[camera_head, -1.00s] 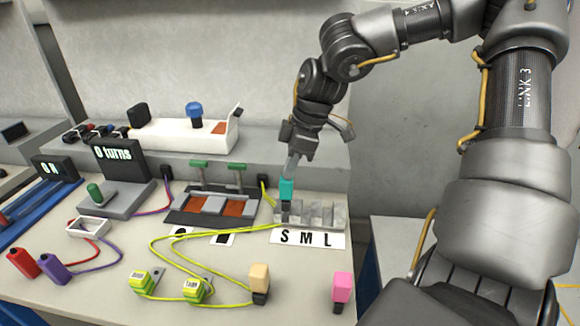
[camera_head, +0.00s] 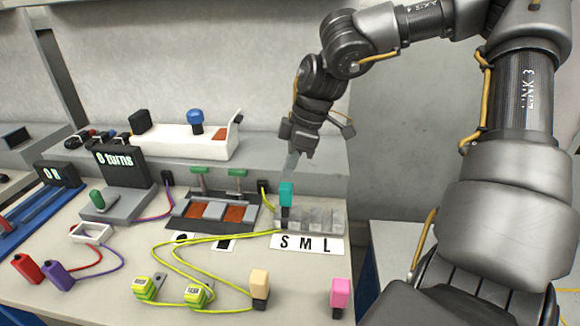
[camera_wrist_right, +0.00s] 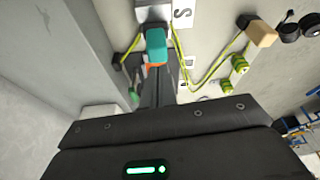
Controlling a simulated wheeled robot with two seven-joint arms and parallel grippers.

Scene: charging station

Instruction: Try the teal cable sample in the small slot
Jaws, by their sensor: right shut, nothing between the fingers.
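The teal cable sample (camera_head: 286,194) stands upright, its dark lower end at the left slot of the grey slotted block (camera_head: 325,219), above the letter S on the S M L label (camera_head: 307,243). How deep it sits is hard to tell. My right gripper (camera_head: 291,174) is shut and empty, pointing down just above the teal top. My left gripper is not in view.
A beige-topped sample (camera_head: 260,286) and a pink-topped one (camera_head: 340,294) stand at the front. A yellow-green cable (camera_head: 170,262) loops across the table left of the label. A switch panel (camera_head: 213,209) stands close left of the slotted block.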

